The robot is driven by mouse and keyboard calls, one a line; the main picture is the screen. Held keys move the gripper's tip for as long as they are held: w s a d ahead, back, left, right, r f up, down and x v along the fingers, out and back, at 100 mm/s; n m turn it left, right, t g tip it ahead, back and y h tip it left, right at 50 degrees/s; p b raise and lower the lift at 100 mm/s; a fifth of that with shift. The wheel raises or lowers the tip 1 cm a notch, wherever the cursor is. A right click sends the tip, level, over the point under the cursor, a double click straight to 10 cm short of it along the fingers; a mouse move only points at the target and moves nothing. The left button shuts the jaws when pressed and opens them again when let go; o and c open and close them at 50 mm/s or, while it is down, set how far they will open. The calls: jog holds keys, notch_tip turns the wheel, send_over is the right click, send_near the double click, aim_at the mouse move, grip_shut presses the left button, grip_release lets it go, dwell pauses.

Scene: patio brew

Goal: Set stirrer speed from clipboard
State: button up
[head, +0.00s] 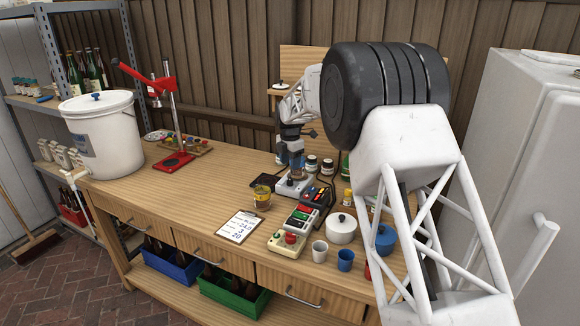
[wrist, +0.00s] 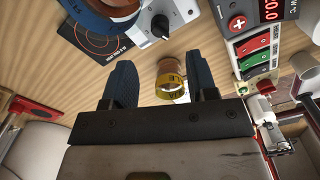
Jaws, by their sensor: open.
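The clipboard (head: 240,226) lies on the bench near its front edge in the head view. Its sheet carries short lines of writing, too small to read surely.
An amber jar with a yellow band (wrist: 170,82) appears between my fingers, below them; it stands behind the clipboard. A black pad (wrist: 100,36) lies beside the stirrer. A control box with a red display (wrist: 265,15), a white pot (head: 341,229) and cups crowd the right. The left bench is clearer.

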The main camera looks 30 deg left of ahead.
aim_at(290, 178)
jog(key=n, duration=0.4)
jog(key=shift+n, duration=0.4)
jog(key=n, duration=0.4)
jog(key=shift+f, duration=0.15)
jog(key=shift+f, duration=3.8)
jog(key=c, duration=0.9)
